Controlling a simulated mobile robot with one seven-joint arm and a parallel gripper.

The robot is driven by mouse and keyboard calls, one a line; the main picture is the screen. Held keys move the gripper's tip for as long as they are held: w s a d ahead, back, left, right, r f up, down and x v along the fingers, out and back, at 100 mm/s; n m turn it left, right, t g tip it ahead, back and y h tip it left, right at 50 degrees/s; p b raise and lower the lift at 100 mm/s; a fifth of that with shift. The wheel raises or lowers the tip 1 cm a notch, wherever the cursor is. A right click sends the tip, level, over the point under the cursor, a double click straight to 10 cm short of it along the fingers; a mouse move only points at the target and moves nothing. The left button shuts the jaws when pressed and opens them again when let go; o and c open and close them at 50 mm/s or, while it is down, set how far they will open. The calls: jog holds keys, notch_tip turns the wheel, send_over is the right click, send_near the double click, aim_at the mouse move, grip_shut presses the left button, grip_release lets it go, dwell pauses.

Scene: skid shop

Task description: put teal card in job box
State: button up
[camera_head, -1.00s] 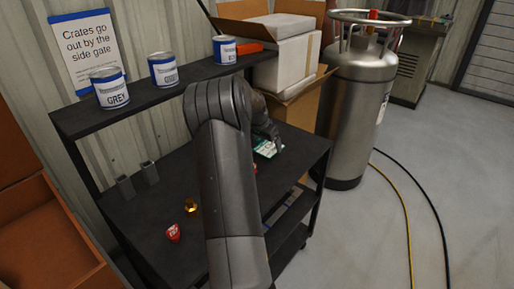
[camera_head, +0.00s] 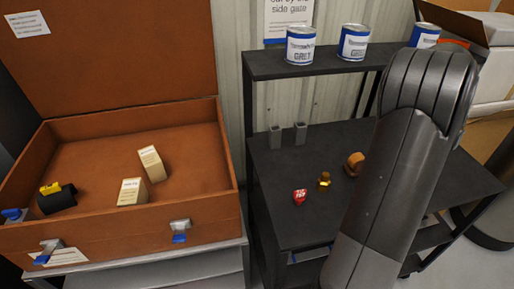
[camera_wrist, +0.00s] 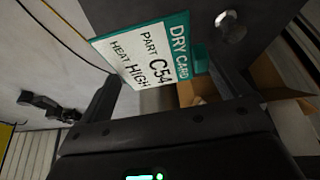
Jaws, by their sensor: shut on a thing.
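The teal-and-white card (camera_wrist: 150,53), printed "DRY CARD, PART C54, HEAT HIGH", is between the fingers of my gripper (camera_wrist: 165,70) in the wrist view. My gripper is shut on it, and the printed face shows. The head view shows neither card nor gripper; my arm fills the right there. An open orange-brown box (camera_head: 224,160), likely the job box, stands at the left with its lid up. Inside are two cream cartons (camera_head: 152,164) (camera_head: 132,191) and a black item with a yellow top (camera_head: 56,198).
The dark bench (camera_head: 285,225) holds a red item (camera_head: 300,196), a brass fitting (camera_head: 324,180), a brown round piece (camera_head: 354,164) and two grey tubes (camera_head: 275,137) (camera_head: 300,132). Paint cans (camera_head: 300,45) stand on its raised shelf. The box's middle floor has free room.

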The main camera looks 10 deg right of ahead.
jog(key=w+a+r+n+t+y, duration=0.1)
jog(key=w+a+r+n, duration=0.3)
jog(key=a+r, duration=0.55)
jog(key=w+a+r+n+t+y, duration=0.1)
jog(key=w+a+r+n, duration=0.2)
jog(key=a+r, duration=0.6)
jog(key=w+a+r+n+t+y, duration=0.1)
jog(key=w+a+r+n, duration=0.3)
jog(key=a+r, duration=0.45)
jog(key=n+y, duration=0.2)
jog(key=n, duration=0.4)
send_over(197, 178)
notch_tip(197, 178, down, 30)
jog(key=shift+m+h, duration=0.3)
jog(key=shift+m, duration=0.4)
jog(key=f, duration=0.5)
jog(key=s+f, duration=0.1)
jog(key=f, duration=1)
jog(key=shift+s+d+f, duration=0.1)
jog(key=shift+s+f, duration=0.05)
jog(key=shift+s, duration=0.2)
jog(key=shift+t, duration=0.3)
jog(key=shift+f, duration=2)
